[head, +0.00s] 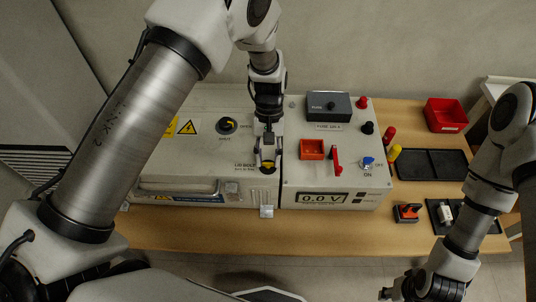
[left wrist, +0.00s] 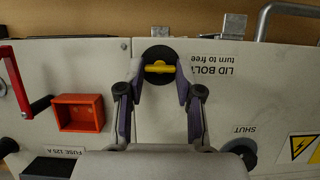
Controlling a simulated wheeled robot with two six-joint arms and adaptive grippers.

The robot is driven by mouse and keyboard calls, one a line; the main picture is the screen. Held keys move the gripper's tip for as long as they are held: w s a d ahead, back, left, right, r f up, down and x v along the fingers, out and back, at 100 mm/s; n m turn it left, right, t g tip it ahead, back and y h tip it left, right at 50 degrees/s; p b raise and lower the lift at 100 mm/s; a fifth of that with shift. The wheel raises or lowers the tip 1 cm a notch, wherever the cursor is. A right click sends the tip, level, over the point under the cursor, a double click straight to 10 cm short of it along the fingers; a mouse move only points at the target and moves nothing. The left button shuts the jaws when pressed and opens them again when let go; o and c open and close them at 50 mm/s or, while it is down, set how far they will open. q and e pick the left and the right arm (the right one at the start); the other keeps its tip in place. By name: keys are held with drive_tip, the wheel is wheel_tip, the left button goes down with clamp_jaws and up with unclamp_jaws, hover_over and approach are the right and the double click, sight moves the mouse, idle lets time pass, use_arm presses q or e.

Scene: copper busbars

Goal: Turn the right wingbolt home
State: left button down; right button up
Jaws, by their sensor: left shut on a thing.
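The wingbolt, a yellow wing on a round black base (left wrist: 158,67), sits at the front edge of the grey cabinet's lid, beside the print "LID BOLT turn to free". In the left wrist view the yellow wing lies roughly crosswise. My left gripper (left wrist: 158,80) points down over it, shut with one finger at each side of the bolt. In the head view the left gripper (head: 267,160) mostly covers the bolt, and a bit of yellow shows between its fingers. My right gripper (head: 405,291) is low at the right, partly cut off, and its fingers are unclear.
A black dial (head: 227,125) is on the lid. To the right are an orange-red box (head: 312,149), a red lever (head: 336,161), a blue switch (head: 368,164) and a "0.0 V" display (head: 321,198). A red bin (head: 446,114) and black tray (head: 432,164) are on the table.

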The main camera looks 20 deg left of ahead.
use_arm(q)
drive_tip(key=c, duration=0.8)
unclamp_jaws()
drive_tip(key=shift+o, duration=0.2)
drive_tip(key=v, duration=1.2)
drive_tip(key=shift+w, duration=0.1)
